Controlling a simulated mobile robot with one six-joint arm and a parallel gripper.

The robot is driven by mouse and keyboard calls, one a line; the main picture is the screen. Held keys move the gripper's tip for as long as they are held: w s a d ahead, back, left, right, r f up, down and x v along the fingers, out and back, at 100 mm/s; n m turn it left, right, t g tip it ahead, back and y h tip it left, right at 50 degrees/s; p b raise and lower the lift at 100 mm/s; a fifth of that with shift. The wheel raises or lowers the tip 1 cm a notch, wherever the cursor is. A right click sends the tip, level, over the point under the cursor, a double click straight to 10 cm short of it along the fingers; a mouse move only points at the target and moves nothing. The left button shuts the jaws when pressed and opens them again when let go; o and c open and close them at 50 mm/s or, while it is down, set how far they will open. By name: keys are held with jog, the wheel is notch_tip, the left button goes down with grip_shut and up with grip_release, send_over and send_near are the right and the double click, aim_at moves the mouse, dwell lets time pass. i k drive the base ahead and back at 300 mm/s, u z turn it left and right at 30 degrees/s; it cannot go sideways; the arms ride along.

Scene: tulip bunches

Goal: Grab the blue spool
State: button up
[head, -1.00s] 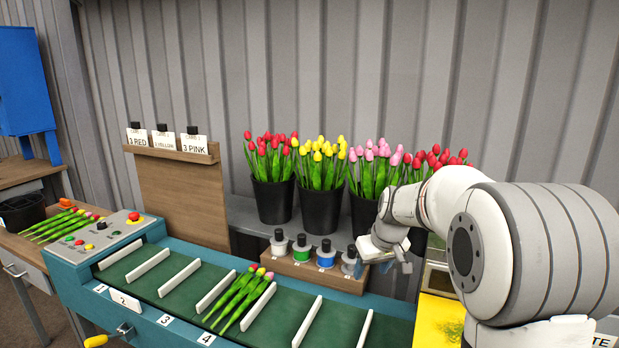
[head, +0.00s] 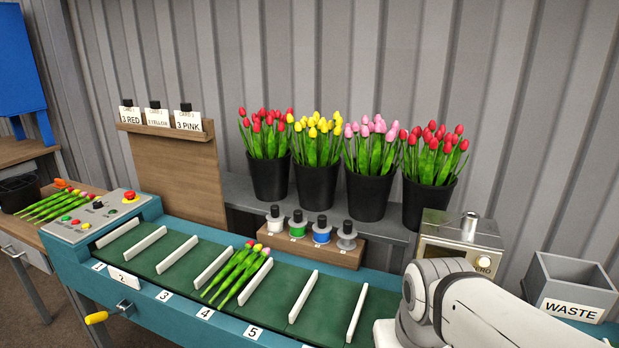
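The blue spool (head: 321,231) stands upright with a dark top in a wooden holder (head: 298,245) at the middle of the head view. A green spool (head: 297,225) is just left of it and a grey spool (head: 346,238) just right. A white spool (head: 274,220) stands at the left end. My gripper is outside the picture; only part of my arm shows at the lower right, well away from the spools. Whether it is open or shut is not shown.
Black buckets of tulips (head: 320,198) stand on a shelf behind the spools. The green conveyor (head: 180,258) with white dividers runs in front, carrying one tulip bunch (head: 240,272). A scale-like metal box (head: 458,243) and a WASTE bin (head: 572,291) stand at right.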

aim_at(322, 230)
jog(key=u, duration=1.05)
jog(key=k, duration=0.8)
jog(key=z, duration=0.6)
jog(key=i, duration=1)
jog(key=z, duration=0.05)
